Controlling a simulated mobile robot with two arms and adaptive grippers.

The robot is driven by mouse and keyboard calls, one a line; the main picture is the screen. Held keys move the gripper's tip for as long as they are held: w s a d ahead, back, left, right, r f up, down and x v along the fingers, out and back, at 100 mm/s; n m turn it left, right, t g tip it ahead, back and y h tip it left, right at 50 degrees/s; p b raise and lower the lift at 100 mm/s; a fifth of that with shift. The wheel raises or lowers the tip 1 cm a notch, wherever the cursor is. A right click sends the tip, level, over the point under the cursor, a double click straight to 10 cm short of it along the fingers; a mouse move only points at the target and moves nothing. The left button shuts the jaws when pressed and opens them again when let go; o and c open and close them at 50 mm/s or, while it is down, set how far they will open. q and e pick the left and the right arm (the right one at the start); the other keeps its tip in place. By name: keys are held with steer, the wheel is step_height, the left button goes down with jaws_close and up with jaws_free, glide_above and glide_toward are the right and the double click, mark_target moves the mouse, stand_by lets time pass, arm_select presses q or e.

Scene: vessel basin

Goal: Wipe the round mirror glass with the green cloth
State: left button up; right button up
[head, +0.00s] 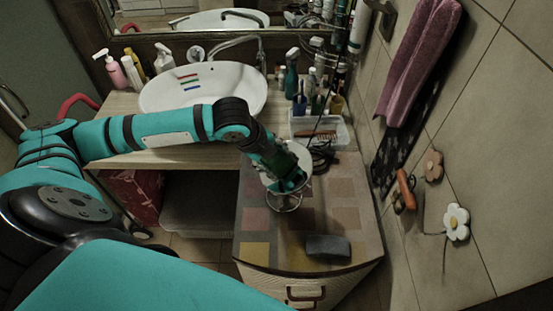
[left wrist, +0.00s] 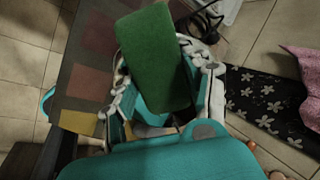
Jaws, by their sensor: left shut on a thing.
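The round mirror stands on the checkered cabinet top; its pale rim (head: 303,158) and its base (head: 284,203) show around my left gripper. In the left wrist view its ornate pale frame (left wrist: 207,55) shows beside and behind the cloth. My left gripper (head: 285,178) is shut on the green cloth (left wrist: 152,60), right over the mirror. The cloth covers most of the glass in the wrist view, and I cannot tell whether it touches the glass. My right gripper is not in view.
A dark grey block (head: 328,247) lies near the cabinet's front edge. A clear tray (head: 338,135) with bottles and a brush stands behind the mirror. A white basin (head: 203,88) is at the back left. The tiled wall with a pink towel (head: 418,62) bounds the right.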

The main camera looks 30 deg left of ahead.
arm_select(q)
steer(key=shift+r, duration=0.1)
steer(key=shift+s+r, duration=0.1)
steer(key=shift+r, duration=0.2)
steer(key=shift+v, duration=2.6)
steer(key=v, duration=0.3)
steer(key=shift+s, duration=0.1)
steer(key=shift+d, duration=0.1)
